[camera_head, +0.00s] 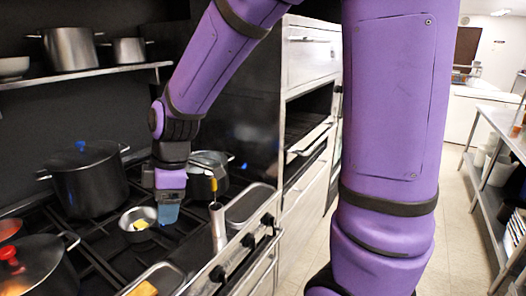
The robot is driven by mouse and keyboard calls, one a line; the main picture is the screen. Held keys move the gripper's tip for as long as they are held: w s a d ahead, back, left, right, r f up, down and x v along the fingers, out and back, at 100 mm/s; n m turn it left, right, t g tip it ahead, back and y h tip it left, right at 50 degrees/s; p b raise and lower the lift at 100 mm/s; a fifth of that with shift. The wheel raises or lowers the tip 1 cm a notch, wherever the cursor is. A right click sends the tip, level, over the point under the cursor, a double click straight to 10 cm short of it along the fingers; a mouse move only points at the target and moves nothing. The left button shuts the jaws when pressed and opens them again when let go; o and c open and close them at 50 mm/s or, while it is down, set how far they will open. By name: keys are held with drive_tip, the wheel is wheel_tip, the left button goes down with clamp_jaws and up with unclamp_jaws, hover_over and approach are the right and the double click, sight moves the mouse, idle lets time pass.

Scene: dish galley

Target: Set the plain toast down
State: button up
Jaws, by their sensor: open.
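My gripper (168,212) points down over the stove, just right of a small metal bowl (127,234). It is open, though the gap between its fingers is hard to make out. A small yellow piece (141,224) lies in the bowl; I cannot tell whether it is toast. A golden-brown piece (144,289) that looks like toast lies in a metal tray (165,273) at the bottom edge, partly cut off by the frame. I see nothing clearly held in the gripper.
A large dark pot (88,180) stands behind left, and a lidded pot (35,265) with a red knob at the front left. Another pot (208,180) is behind the gripper. A metal cylinder (218,226) with a yellow-handled utensil and a covered tray (248,205) line the front edge.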

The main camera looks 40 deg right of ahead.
drive_tip(key=s+d+r+m+t+h, duration=0.1)
drive_tip(key=s+d+r+m+t, duration=0.1)
drive_tip(key=s+d+r+m, duration=0.4)
drive_tip(key=s+d+r+m+t+h, duration=0.1)
drive_tip(key=s+d+r+m+t, duration=0.1)
drive_tip(key=s+d+r+m, duration=0.4)
drive_tip(key=shift+s+d+r+m+h, duration=0.3)
drive_tip(key=shift+s+r+m, duration=0.5)
drive_tip(key=shift+s+m, duration=1.1)
drive_tip(key=shift+s+n, duration=0.45)
drive_tip(key=shift+n, duration=0.05)
